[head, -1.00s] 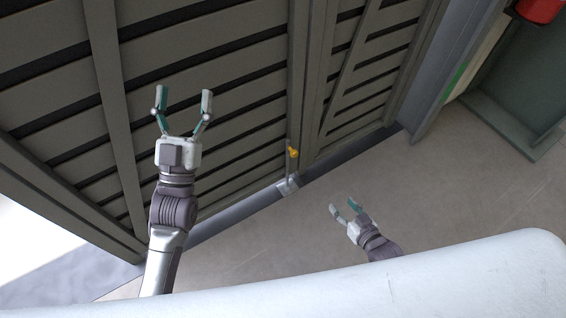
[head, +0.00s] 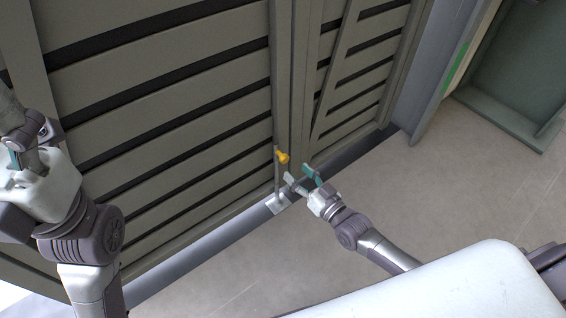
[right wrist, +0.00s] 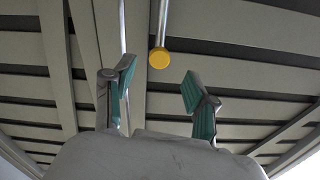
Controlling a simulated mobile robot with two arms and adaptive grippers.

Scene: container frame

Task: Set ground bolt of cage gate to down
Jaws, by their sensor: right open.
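The ground bolt is a thin upright metal rod (head: 277,178) with a yellow-ended handle (head: 282,157), on the slatted cage gate (head: 180,120). Its lower end is at a pale bracket (head: 278,204) by the gate's bottom edge; I cannot tell whether it enters the floor. My right gripper (head: 299,177) is open and empty, just right of the rod and below the knob. In the right wrist view the yellow knob (right wrist: 159,59) is ahead, between and beyond the open fingers (right wrist: 158,88). My left gripper (head: 22,150) is at the left edge, its fingers partly hidden.
A grey post (head: 425,75) and a greenish box-like container (head: 510,70) stand at the upper right. The concrete floor (head: 400,190) in front of the gate is clear.

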